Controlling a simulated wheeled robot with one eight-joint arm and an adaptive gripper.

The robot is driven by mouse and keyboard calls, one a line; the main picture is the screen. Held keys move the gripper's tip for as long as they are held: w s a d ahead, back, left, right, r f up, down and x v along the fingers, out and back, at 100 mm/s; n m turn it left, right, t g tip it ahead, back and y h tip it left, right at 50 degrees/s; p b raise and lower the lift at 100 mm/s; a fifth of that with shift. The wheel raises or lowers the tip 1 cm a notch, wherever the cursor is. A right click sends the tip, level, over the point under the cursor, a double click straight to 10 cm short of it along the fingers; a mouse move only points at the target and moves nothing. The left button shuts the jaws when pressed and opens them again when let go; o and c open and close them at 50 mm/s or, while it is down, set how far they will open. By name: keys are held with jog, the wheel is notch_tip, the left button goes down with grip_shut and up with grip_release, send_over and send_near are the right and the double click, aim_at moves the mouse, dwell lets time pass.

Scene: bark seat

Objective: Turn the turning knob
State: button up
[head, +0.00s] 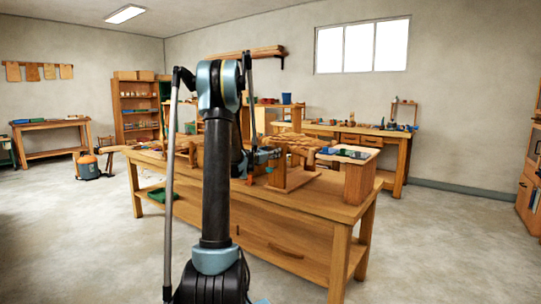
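My arm rises through the middle of the head view and reaches over a wooden workbench (290,205). Its far end, with what looks like my gripper (250,164), is small and partly hidden behind my own arm link. I cannot tell whether its fingers are open or shut, or whether they touch anything. Just right of it, a rough bark-topped wooden piece (300,142) stands on the bench, with small blue and reddish parts near its left side. I cannot make out a turning knob; it is too small or hidden.
A wooden box-like stand (361,182) is on the bench's right end. Another bench (402,150) stands behind, and a cabinet (529,190) is at far right. The floor at front left and right is clear.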

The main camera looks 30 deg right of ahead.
jog(key=shift+n, duration=0.9)
jog(key=o, duration=1.1)
jog(key=v, duration=1.2)
jog(key=shift+f, duration=0.1)
